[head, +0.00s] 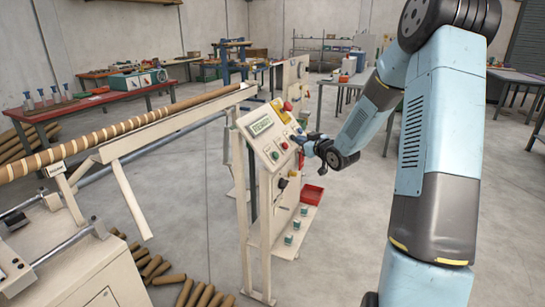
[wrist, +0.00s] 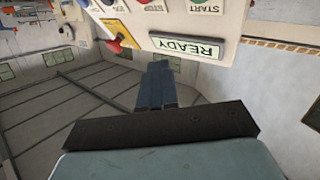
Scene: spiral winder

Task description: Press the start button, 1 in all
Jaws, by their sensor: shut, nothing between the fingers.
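The control panel (head: 258,142) sits on a cream post, tilted, with a lit green display (head: 262,126). A green button (head: 275,156) sits low on its face, with a red button (head: 284,145) beside it. My gripper (head: 299,140) is at the panel's right edge. In the wrist view its fingers (wrist: 159,68) are shut and empty, appearing apart from the panel face.
A red emergency knob (head: 287,106) on a yellow base stands at the panel's upper right. A long striped tube (head: 120,128) runs along the rail at left. A red bin (head: 312,194) sits below the panel. Cardboard tubes lie on the floor; the floor at right is mostly open.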

